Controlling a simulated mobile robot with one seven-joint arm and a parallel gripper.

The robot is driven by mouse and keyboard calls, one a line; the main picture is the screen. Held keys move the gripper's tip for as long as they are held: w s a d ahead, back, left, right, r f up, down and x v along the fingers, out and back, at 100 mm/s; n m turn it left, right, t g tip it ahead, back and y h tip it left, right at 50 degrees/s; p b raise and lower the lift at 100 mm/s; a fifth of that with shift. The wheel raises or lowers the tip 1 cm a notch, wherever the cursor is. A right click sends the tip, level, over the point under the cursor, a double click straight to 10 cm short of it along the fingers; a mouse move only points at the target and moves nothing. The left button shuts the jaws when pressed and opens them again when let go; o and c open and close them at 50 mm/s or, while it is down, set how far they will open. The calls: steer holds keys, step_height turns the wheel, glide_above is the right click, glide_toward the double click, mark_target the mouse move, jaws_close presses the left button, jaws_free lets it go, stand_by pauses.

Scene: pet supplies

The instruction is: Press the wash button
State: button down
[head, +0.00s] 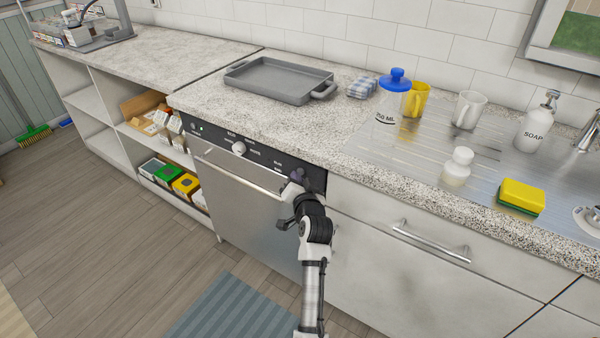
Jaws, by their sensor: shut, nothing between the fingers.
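The dishwasher (240,195) has a steel door with a bar handle and a black control panel (262,157) along its top. The panel carries a white round knob (239,148), a small green light (200,128) near its left end and small white labels too fine to read. My gripper (297,176) is at the right part of the panel, shut and empty. I cannot tell whether its tips touch the panel. The wash button cannot be made out; my gripper and wrist cover part of the panel's right end.
The speckled counter above holds a grey tray (277,88), a folded cloth (361,87), a blue-lidded bottle (392,105), mugs, a soap bottle (537,126) and a sponge (521,198). A drawer handle (431,243) juts out right of my arm.

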steer(key=shift+w+d, duration=0.25)
steer(key=shift+w, duration=0.05)
stand_by(0.7)
steer(key=shift+s, duration=0.1)
steer(key=shift+s+a, duration=0.45)
steer(key=shift+s, duration=0.15)
steer(key=shift+s+a+p, duration=0.65)
steer(key=shift+s+a, duration=0.1)
steer(key=shift+s, duration=0.25)
steer(key=shift+s+a+p, duration=0.65)
steer(key=shift+s+a, duration=0.1)
steer(key=shift+s, duration=0.25)
